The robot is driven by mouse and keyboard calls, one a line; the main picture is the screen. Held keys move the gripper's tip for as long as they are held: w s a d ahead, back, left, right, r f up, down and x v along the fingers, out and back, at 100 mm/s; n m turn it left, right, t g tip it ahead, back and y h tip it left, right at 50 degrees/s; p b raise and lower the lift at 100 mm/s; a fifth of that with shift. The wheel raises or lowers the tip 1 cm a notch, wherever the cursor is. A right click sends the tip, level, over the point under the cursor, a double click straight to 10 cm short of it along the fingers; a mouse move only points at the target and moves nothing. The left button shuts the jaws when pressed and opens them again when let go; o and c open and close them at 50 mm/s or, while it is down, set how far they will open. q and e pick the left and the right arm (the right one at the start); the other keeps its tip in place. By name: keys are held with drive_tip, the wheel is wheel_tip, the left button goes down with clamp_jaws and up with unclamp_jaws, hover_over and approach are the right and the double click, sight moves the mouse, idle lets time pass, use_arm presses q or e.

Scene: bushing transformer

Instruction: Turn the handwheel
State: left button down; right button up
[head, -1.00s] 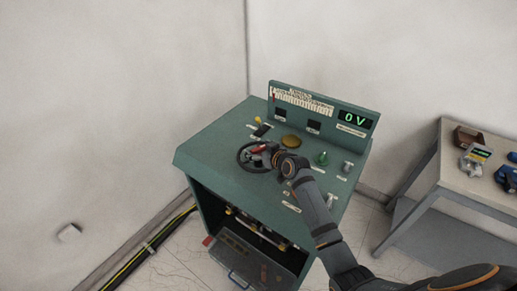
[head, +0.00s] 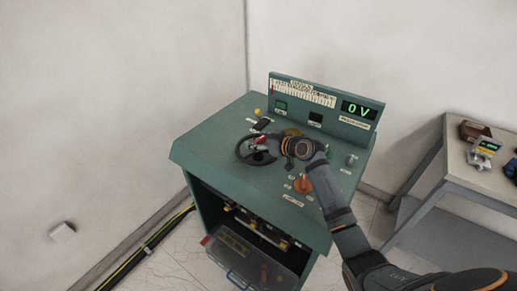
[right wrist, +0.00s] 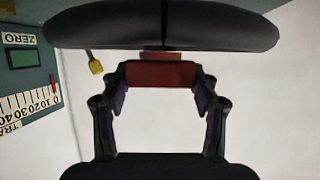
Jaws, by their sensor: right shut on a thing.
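The black handwheel (head: 240,154) lies on the sloping top of the green control desk (head: 215,150), left of centre in the head view. A red part shows at its upper right, at the tip of my right gripper (head: 266,142). My right gripper is shut on the handwheel, reaching in from the right and covering part of its rim. My left gripper is not in view.
The voltage display (head: 361,109) reads 0 V. A green indicator (head: 280,107) is lit; it shows by the ZERO label in the right wrist view (right wrist: 24,58). An orange knob (head: 303,183) sits near my arm. A grey side table (head: 470,180) holding instruments stands right.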

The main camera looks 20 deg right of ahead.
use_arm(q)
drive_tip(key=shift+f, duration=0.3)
use_arm(e)
drive_tip(key=o, duration=1.7)
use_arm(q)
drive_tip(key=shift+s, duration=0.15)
use_arm(e)
drive_tip(key=shift+s+d, duration=0.1)
drive_tip(key=v, duration=1.1)
drive_tip(key=shift+s+d+r, duration=0.2)
drive_tip(key=shift+s+r, duration=0.05)
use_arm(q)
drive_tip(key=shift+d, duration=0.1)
